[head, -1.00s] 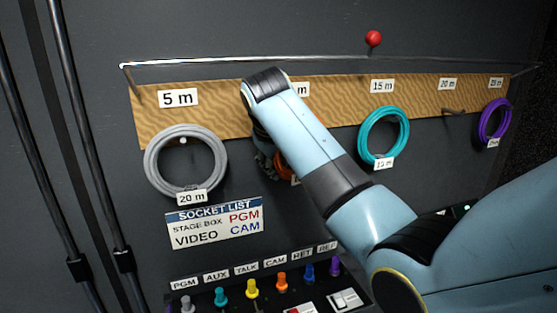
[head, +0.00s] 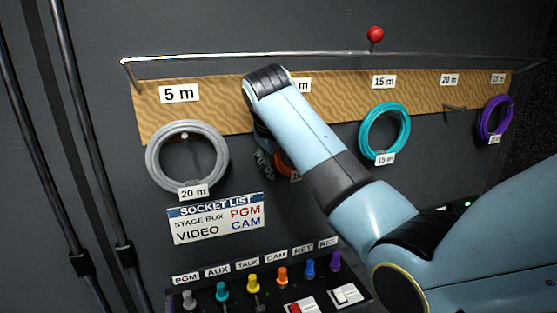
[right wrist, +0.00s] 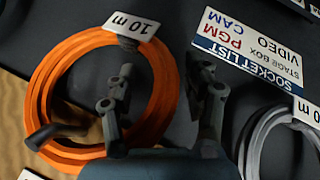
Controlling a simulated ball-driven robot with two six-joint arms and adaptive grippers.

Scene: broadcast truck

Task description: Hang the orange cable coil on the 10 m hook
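The orange cable coil (right wrist: 57,75), with a white "10 m" tag (right wrist: 131,26), fills the left of the right wrist view, which is upside down. A dark hook peg (right wrist: 52,133) passes inside the ring and overlaps its rim, so the coil appears to hang on it. My right gripper (right wrist: 163,98) is open, one finger over the ring's inside and the other outside it, with the coil's band between them. In the head view my right arm hides most of the orange coil (head: 282,166) and its hook label; the right gripper (head: 264,164) shows partly. My left gripper is out of view.
A grey coil (head: 151,158) tagged "20 m" hangs under "5 m". A teal coil (head: 365,135) hangs under "15 m". The "20 m" hook (head: 455,108) is bare. A purple coil (head: 483,122) hangs far right. A rail (head: 240,57) runs above; a socket panel (head: 205,303) lies below.

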